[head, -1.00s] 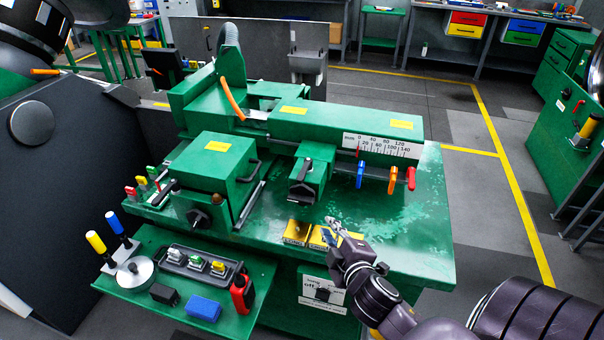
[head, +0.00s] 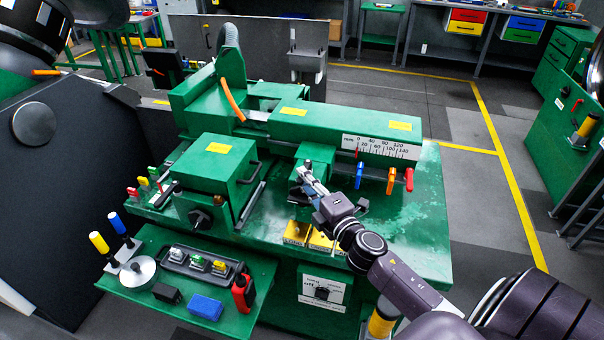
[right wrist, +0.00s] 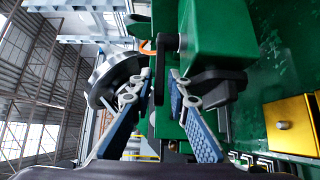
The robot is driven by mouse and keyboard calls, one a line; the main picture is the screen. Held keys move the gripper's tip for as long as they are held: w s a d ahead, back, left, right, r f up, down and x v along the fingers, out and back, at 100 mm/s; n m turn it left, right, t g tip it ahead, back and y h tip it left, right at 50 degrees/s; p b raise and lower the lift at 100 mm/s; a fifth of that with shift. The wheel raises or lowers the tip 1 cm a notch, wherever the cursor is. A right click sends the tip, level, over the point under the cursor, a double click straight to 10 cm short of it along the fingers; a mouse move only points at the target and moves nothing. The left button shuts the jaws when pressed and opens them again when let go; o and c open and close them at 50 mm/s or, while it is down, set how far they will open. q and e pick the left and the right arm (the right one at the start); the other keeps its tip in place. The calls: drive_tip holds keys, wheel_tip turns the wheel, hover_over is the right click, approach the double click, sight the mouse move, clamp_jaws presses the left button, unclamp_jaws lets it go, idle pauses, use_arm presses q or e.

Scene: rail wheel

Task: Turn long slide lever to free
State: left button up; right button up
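The green machine (head: 270,147) fills the middle of the head view. A small green slide block (head: 318,155) projects from its front. A black lever (right wrist: 160,62) on that block shows in the right wrist view, roughly between my fingertips. A dark knob (right wrist: 215,85) sits to its right. My right gripper (head: 308,174) reaches the block and hides most of the lever in the head view. Its fingers (right wrist: 160,88) are apart in the right wrist view; contact with the lever cannot be told. My left gripper is out of view.
Two yellow blocks (head: 296,233) lie below my right gripper. Blue (head: 359,175), orange (head: 391,180) and red (head: 409,180) handles hang to its right. A green box (head: 210,170) with a black knob stands left. A lower shelf (head: 145,290) holds tools.

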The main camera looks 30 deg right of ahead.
drive_tip(key=shift+w, duration=0.65)
drive_tip(key=shift+c, duration=0.4)
clamp_jaws()
